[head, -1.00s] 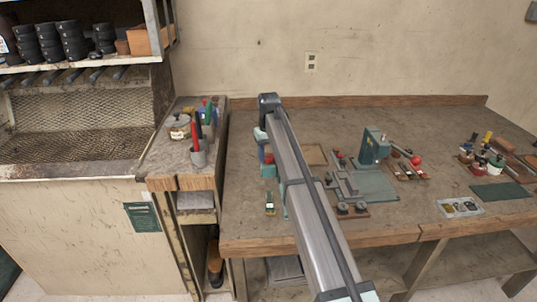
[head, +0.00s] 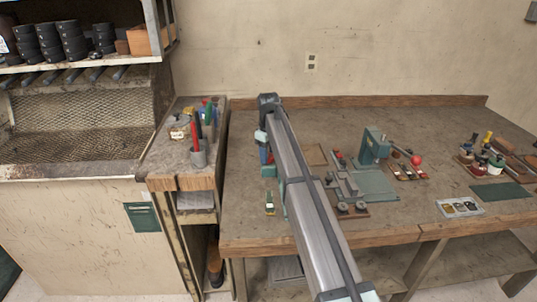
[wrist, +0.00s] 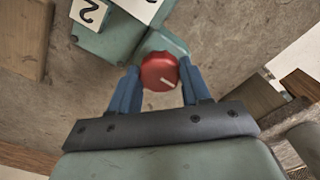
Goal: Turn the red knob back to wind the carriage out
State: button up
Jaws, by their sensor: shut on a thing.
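The red knob (wrist: 158,66) is round, with a white mark on its face pointing to the lower right in the wrist view. My gripper (wrist: 160,78) has its two blue fingers on either side of the knob and is shut on it. The knob sits at a green housing (wrist: 165,41). In the head view my gripper (head: 264,153) is mostly hidden behind my arm at the bench's left part. The knob is not clear there, and I cannot make out the carriage for certain.
White plates with black figures (wrist: 89,12) are on green parts near the knob. On the bench (head: 310,125) stand a green machine (head: 374,148) with a red-ball lever (head: 416,160), a grey tray (head: 460,207) and several bottles and tools at the right. The bench's back middle is clear.

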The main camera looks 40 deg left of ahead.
dwell(0.3)
jog(key=o, duration=0.8)
jog(key=shift+c, duration=0.2)
jog(key=shift+r, duration=0.15)
notch_tip(320, 180, up, 14)
jog(key=shift+f, duration=0.25)
